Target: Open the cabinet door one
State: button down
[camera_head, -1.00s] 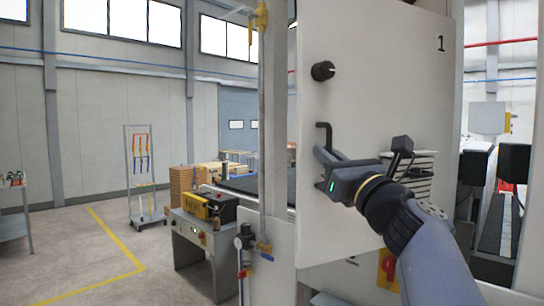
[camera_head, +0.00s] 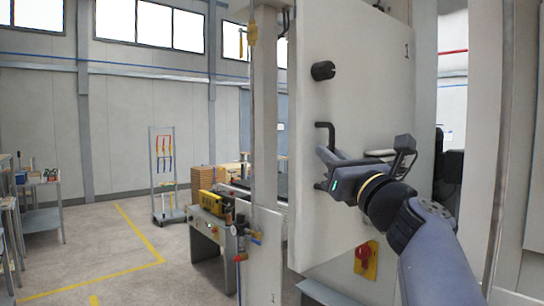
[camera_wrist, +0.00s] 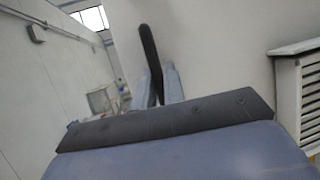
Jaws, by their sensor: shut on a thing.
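Cabinet door one (camera_head: 365,95) is a pale grey panel marked "1" near its top right corner. It stands at an angle in the head view. Its black bar handle (camera_head: 327,128) is on the left part of the door, below a black round knob (camera_head: 322,70). My gripper (camera_head: 326,165) reaches in from the right and is shut around the middle of the handle. In the wrist view the dark handle (camera_wrist: 150,50) rises between the two grey-blue fingers (camera_wrist: 155,88). The fingers hide part of the handle.
A red and yellow switch (camera_head: 366,260) shows below the door. A lower pale panel (camera_head: 261,270) stands left of it. Farther left are a tool rack (camera_head: 164,175) and a table (camera_head: 42,205). The floor between has yellow lines and is clear.

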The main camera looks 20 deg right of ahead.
jog(key=shift+s+d, duration=0.1)
jog(key=shift+s, duration=0.05)
dwell(0.3)
jog(key=c, duration=1.8)
grip_release()
jog(key=shift+o, duration=0.2)
